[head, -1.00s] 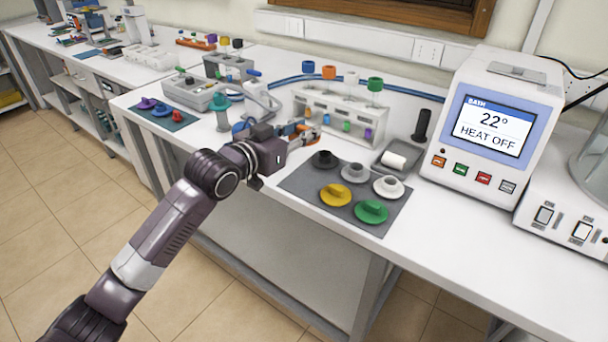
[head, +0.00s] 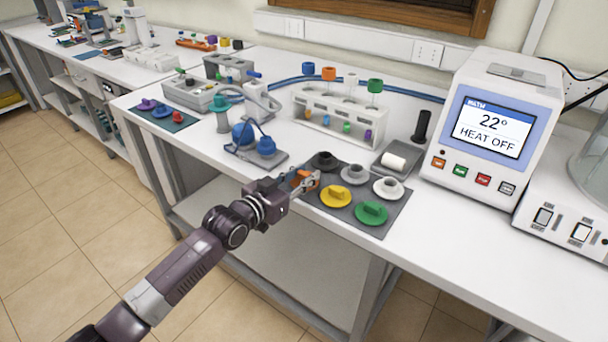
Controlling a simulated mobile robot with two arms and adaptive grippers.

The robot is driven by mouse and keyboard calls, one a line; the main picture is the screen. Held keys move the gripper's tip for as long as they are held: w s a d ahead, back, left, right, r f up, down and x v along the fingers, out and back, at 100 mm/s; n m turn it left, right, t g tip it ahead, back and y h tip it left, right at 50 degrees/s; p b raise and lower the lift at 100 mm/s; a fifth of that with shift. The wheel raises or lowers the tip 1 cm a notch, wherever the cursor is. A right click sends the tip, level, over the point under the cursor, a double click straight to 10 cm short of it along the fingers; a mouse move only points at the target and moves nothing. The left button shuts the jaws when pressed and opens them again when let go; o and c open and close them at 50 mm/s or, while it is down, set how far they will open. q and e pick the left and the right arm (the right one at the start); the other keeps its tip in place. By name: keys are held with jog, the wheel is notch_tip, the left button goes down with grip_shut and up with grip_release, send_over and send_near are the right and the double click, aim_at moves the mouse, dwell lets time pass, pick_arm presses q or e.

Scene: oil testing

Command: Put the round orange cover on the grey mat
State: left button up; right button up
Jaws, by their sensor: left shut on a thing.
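The round orange cover (head: 297,180) is held in my left gripper (head: 308,183), which is shut on it. The cover is partly hidden by the fingers. It is over or on the left part of the grey mat (head: 377,226); I cannot tell whether it touches the mat. A yellow cover (head: 335,196), a green cover (head: 371,213), a black cover (head: 323,160), a grey cover (head: 354,174) and a white cover (head: 388,188) lie on the mat. My right gripper is not in view.
Behind the mat stand a white rack (head: 339,119) with coloured-capped tubes and a tray with a white roll (head: 394,161). A blue-knobbed device (head: 265,147) is to the left. The heating bath (head: 493,125) stands at right. The bench front edge is close by.

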pick_arm(q)
jog(key=shift+f, duration=0.15)
jog(key=o, duration=1.1)
jog(key=shift+c, duration=0.2)
jog(key=shift+r, duration=0.2)
jog(key=v, duration=1.2)
jog(key=shift+f, duration=0.1)
